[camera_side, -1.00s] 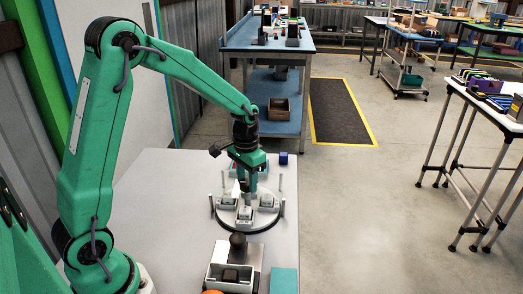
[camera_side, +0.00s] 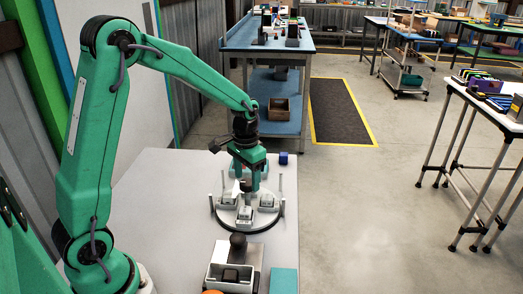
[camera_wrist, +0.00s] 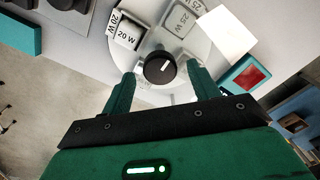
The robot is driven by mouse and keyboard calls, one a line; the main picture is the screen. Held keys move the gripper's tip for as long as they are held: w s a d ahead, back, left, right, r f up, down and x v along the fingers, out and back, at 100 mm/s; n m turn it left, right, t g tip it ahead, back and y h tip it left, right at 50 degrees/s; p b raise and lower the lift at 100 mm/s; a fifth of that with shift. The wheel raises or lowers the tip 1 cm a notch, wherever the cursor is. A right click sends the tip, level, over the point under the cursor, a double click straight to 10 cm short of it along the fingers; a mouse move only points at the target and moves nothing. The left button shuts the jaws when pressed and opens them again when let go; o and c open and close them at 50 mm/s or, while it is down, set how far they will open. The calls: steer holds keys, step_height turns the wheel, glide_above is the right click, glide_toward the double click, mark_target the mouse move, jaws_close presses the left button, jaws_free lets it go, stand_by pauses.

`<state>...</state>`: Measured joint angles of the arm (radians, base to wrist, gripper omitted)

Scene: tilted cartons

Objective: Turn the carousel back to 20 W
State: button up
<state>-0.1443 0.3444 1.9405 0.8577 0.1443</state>
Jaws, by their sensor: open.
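The carousel (camera_side: 233,222) is a round pale disc with a dark rim on the grey table, bearing several small pale cartons and upright posts. In the wrist view, its black centre knob (camera_wrist: 160,68) has a white mark. A carton reading "20 W" (camera_wrist: 126,36) sits at the disc's upper left, and a carton with a partly hidden "25" label (camera_wrist: 182,19) sits at the top. My gripper (camera_wrist: 162,73) is open, its green fingers apart on either side of the knob in the picture. In the side view my gripper (camera_side: 249,187) is above the disc. I cannot tell whether it touches the knob.
A metal box with a black ball knob (camera_side: 238,240) stands in front of the carousel, beside a teal block (camera_side: 284,281). A blue cylinder (camera_side: 283,158) stands behind. A teal tray with a red inside (camera_wrist: 250,77) and a white panel (camera_wrist: 227,31) lie right of the disc.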

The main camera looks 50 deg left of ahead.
step_height(320, 180, up, 6)
steer(key=shift+r, duration=0.4)
steer(key=shift+s+r, duration=0.1)
steer(key=shift+s+d+r, duration=0.1)
steer(key=shift+s+r, duration=0.05)
steer(key=s+d+r+t, duration=0.2)
steer(key=s+d+r, duration=0.1)
steer(key=s, duration=0.6)
steer(key=s+d+r+t, duration=0.2)
steer(key=s+r+t, duration=0.1)
steer(key=s, duration=0.6)
steer(key=shift+s+d+r+t, duration=0.3)
steer(key=shift+d+r, duration=0.1)
steer(key=shift+r, duration=0.45)
